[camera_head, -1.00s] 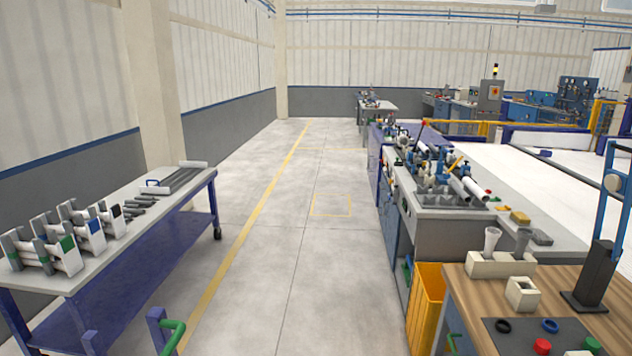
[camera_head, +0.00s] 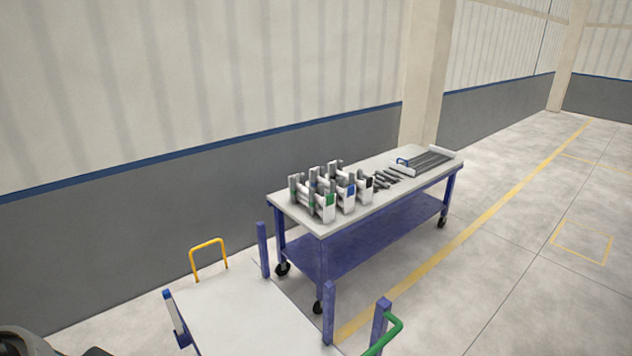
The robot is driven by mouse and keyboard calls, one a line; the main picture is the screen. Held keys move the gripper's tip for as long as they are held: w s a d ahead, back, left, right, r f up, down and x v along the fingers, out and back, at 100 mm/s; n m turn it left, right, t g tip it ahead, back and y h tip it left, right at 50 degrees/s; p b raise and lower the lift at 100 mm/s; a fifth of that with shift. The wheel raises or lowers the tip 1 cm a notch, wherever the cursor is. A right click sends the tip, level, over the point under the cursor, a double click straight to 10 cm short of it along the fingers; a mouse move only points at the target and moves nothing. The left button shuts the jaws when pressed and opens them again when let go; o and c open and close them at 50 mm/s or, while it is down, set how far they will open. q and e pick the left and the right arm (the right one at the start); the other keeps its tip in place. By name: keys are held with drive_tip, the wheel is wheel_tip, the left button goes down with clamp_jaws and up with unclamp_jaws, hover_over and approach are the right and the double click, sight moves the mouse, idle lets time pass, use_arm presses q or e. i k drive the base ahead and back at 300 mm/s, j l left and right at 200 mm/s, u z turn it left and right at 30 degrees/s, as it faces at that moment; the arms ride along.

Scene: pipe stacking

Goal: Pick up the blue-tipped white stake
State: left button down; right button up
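No separate stake can be told clearly. On the wheeled blue table, a white holder with a blue mark (camera_head: 350,192) stands upright between a white holder with a green mark (camera_head: 328,203) and one with a black mark (camera_head: 368,186). At the near left corner of a pale cart, a short tilted post with blue and white parts (camera_head: 174,315) shows. Neither gripper is in view.
The table (camera_head: 398,205) also carries grey rods (camera_head: 384,178) and a tray of long dark bars (camera_head: 425,163). The pale cart (camera_head: 235,310) has blue corner posts, a yellow handle (camera_head: 208,243) and a green handle (camera_head: 393,330). Floor to the right is clear.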

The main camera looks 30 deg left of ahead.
sight(169, 299)
drive_tip(key=u, duration=2)
